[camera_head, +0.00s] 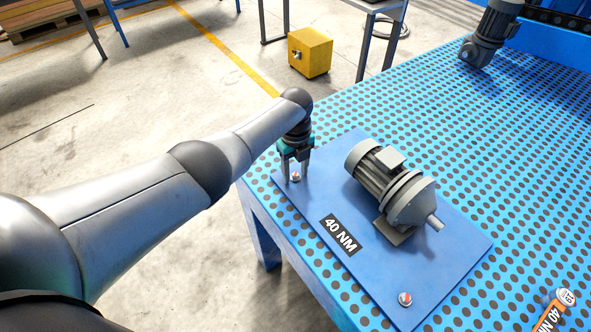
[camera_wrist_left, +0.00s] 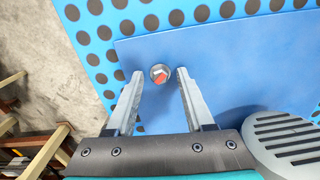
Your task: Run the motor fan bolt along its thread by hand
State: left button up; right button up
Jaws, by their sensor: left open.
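A grey motor (camera_head: 392,190) with a ribbed body and a shaft lies on a blue plate (camera_head: 450,243) on the perforated blue table. One bolt with a red-marked head (camera_head: 296,177) sits at the plate's far left corner. My left gripper (camera_head: 296,176) points down over this bolt. In the left wrist view the bolt head (camera_wrist_left: 159,74) shows between the tips of my open left gripper (camera_wrist_left: 160,80), with a gap on each side. A second red-marked bolt (camera_head: 405,299) sits at the plate's near corner. Which one is the motor fan bolt I cannot tell. The right gripper is not in view.
A "40 NM" label (camera_head: 341,235) lies on the plate. An orange tagged tool (camera_head: 553,312) is at the lower right. The motor's ribbed fan end (camera_wrist_left: 285,138) is close beside my left gripper. A yellow box (camera_head: 310,52) stands on the floor.

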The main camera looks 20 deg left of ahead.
pick_arm(q)
grip_shut()
jog(key=shift+n, duration=0.3)
dwell(0.5)
